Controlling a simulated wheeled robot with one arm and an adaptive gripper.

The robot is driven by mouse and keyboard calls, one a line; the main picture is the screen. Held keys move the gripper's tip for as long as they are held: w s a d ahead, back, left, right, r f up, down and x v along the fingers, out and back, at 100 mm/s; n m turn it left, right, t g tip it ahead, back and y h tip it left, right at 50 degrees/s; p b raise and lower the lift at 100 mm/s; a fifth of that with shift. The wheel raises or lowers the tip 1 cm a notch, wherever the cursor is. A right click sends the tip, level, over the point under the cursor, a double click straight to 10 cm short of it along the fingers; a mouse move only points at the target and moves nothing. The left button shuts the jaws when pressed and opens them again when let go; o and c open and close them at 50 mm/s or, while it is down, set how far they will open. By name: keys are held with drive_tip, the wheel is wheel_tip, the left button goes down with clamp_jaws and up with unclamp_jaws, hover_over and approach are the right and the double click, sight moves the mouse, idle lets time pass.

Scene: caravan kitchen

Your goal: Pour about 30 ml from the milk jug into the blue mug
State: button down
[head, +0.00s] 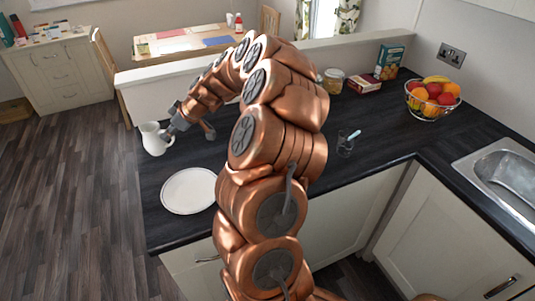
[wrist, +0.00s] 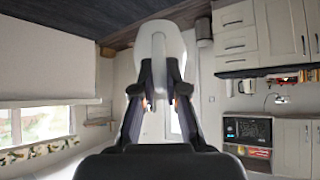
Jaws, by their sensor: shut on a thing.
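The white milk jug (head: 152,140) is at the left edge of the dark worktop in the head view. It looks about upright there; I cannot tell whether its base touches the worktop. My gripper (head: 172,130) is shut on it from its right side. In the wrist view the jug (wrist: 160,42) shows pale between the fingertips of my gripper (wrist: 160,88); this view looks upside down. The blue mug does not show in either view; it may be hidden behind my arm. The milk inside the jug cannot be seen.
A white plate (head: 188,191) lies on the worktop (head: 160,225) near its left end. A clear glass (head: 345,146) with a pale blue item stands right of my arm. A fruit bowl (head: 433,98), boxes (head: 389,61) and a jar (head: 333,81) stand farther back. The sink (head: 505,175) is at right.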

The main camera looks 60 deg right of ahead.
drive_tip(key=s+d+n, duration=0.1)
drive_tip(key=s+d, duration=0.7)
drive_tip(key=d, duration=0.4)
drive_tip(key=s+d, duration=0.4)
drive_tip(key=s, duration=0.6)
drive_tip(key=s+d+n+y, duration=0.1)
drive_tip(key=s+d, duration=0.4)
drive_tip(key=s, duration=0.4)
drive_tip(key=s+d+r+n+g+y, duration=0.1)
drive_tip(key=s+d, duration=0.4)
drive_tip(key=s, duration=0.5)
drive_tip(key=shift+s+d+p, duration=0.2)
drive_tip(key=shift+s+p, duration=0.1)
drive_tip(key=shift+p, duration=0.15)
drive_tip(key=shift+w+g+b, duration=0.1)
drive_tip(key=shift+g+b, duration=0.2)
drive_tip(key=shift+b, duration=0.25)
